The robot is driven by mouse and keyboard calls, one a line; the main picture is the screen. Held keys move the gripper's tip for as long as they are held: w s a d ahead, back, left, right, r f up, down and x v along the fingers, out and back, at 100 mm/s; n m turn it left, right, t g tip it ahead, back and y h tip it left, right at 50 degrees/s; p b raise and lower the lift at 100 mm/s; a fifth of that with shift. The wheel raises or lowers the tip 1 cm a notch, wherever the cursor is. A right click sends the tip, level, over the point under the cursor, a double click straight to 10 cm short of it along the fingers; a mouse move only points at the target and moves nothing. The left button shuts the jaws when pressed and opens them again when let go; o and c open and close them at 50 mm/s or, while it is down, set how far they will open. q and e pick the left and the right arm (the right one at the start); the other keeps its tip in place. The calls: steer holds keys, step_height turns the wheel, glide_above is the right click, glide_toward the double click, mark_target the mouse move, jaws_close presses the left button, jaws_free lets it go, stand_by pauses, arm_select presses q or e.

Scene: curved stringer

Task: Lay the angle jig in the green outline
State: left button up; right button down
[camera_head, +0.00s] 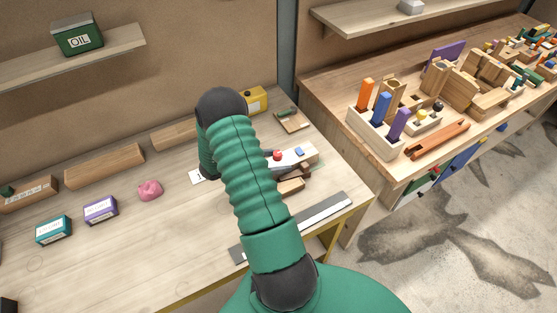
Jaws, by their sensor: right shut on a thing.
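My right arm, green with dark joints, rises across the middle of the view and bends down over the workbench. Its right gripper (271,163) is mostly hidden behind the forearm; only dark parts show at the arm's right edge. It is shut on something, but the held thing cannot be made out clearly. Light wooden pieces (291,186) lie or are held just right of the forearm; I cannot tell whether one is the angle jig. The green outline cannot be made out. My left gripper is not in view.
A pale block with a red knob (277,155) stands beside the gripper. A wooden tray (293,121), yellow container (256,99), pink lump (150,190), purple box (100,209) and teal box (53,229) are on the bench. A metal strip (325,211) lies near the front edge.

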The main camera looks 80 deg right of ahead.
steer(key=shift+d+f, duration=0.1)
steer(key=shift+f, duration=0.3)
steer(key=shift+c, duration=2.2)
jaws_free()
steer(key=shift+o, duration=0.3)
steer(key=shift+f, duration=0.1)
